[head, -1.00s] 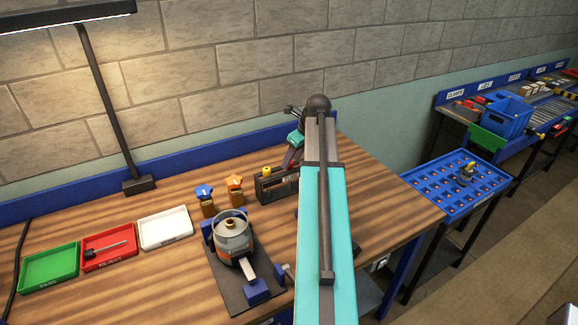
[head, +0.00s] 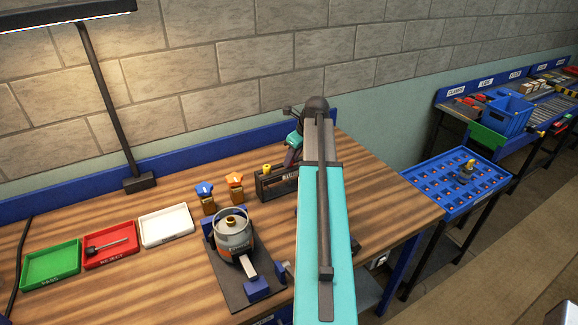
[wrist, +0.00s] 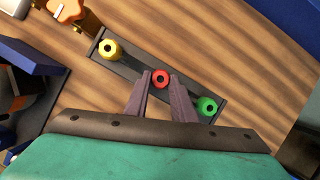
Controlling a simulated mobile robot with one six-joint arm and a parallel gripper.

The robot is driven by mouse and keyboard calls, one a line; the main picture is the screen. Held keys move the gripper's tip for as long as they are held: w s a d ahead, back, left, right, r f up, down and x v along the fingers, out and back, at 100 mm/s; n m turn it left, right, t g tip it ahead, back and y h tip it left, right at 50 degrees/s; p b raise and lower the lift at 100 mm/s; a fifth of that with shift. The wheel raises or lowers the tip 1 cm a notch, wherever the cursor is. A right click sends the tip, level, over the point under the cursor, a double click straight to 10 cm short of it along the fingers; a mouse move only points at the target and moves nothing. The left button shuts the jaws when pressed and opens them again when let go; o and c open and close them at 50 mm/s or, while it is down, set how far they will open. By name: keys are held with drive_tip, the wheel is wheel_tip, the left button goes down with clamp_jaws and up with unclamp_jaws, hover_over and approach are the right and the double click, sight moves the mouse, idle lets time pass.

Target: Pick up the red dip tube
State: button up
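The red dip tube (wrist: 161,78) shows its round top with a dark hole in the wrist view. It stands in the middle of a dark rack (wrist: 132,66), between a yellow tube (wrist: 111,49) and a green tube (wrist: 206,106). My gripper (wrist: 160,77) is open, with one finger on each side of the red top near the fingertips. I cannot tell whether a finger touches it. In the head view the rack (head: 267,189) stands at the back of the bench, with the yellow tube (head: 267,168) showing. My arm hides the red tube there.
An orange-knobbed bottle (head: 235,184) and a blue-knobbed one (head: 205,192) stand left of the rack. A metal canister (head: 233,235) sits in a fixture in front. Green (head: 50,268), red (head: 110,259) and white (head: 166,226) trays lie at the left.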

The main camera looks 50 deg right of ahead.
drive_tip(key=c, duration=0.3)
drive_tip(key=shift+r, duration=0.15)
drive_tip(key=shift+r+b, duration=2.15)
drive_tip(key=shift+r, duration=6.7)
drive_tip(key=shift+r, duration=0.15)
